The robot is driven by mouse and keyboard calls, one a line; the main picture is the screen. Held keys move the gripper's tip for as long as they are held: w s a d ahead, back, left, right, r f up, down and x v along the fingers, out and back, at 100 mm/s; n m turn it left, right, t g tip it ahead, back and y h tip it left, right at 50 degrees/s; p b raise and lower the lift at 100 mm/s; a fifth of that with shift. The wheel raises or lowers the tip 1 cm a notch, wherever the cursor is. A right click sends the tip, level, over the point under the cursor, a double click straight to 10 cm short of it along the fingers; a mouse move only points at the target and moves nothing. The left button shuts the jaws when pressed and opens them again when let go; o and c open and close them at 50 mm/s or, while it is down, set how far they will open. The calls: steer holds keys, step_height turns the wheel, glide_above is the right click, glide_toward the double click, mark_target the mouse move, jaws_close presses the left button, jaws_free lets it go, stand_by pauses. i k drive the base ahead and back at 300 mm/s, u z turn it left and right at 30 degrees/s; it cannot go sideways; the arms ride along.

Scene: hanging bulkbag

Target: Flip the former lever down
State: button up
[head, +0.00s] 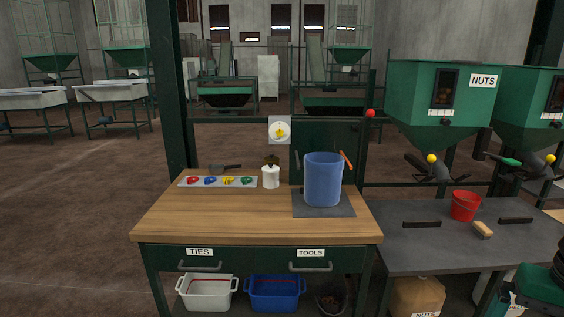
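A blue upright cylinder (323,181), open at the top, stands on a dark mat (312,209) at the right of the wooden bench; it looks like the former. A short orange handle (346,160) shows beside its upper right rim, slanting with its upper end to the left. A red ball knob (370,113) sits higher up on the green post behind. No label tells which of these is the former lever. My gripper is not recognisable in the head view.
The wooden bench (250,224) holds a strip of coloured ties (217,181) and a white roll (271,177). A grey table (420,248) to the right holds a red bucket (465,206) and a brush (482,230). A green NUTS hopper (412,95) hangs above it. Brown floor is open at left.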

mark_target(370, 113)
steer(key=z, duration=0.05)
steer(key=k, duration=0.6)
steer(key=z, duration=0.4)
steer(key=i, duration=1.6)
steer(key=u, duration=0.45)
